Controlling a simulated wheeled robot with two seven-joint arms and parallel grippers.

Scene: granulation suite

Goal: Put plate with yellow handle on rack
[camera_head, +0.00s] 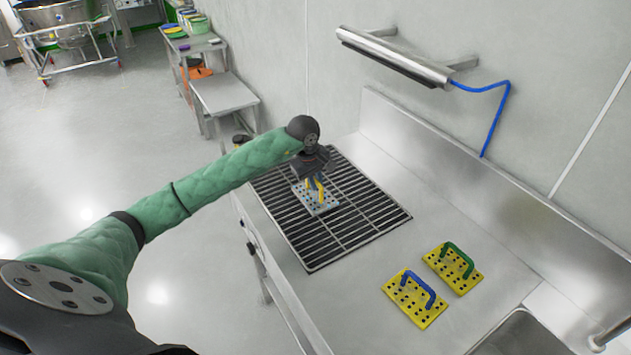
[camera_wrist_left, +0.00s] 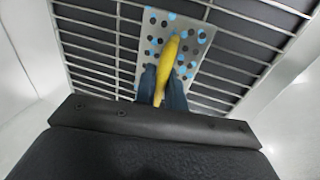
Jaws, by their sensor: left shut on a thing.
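In the left wrist view the plate (camera_wrist_left: 152,40) lies over the rack bars (camera_wrist_left: 95,45), and the fingers (camera_wrist_left: 163,88) close around the yellow handle (camera_wrist_left: 170,55). I cannot tell whether the plate touches the bars. Part of the handle is hidden by the fingers. My right gripper is not in view.
A yellow plate with a blue handle (camera_head: 408,309) and a yellow plate with a green handle (camera_head: 439,259) lie on the steel counter (camera_head: 374,283) right of the rack. A wall lamp (camera_head: 393,57) with a blue cable hangs above. A sink (camera_head: 515,338) is at the lower right.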

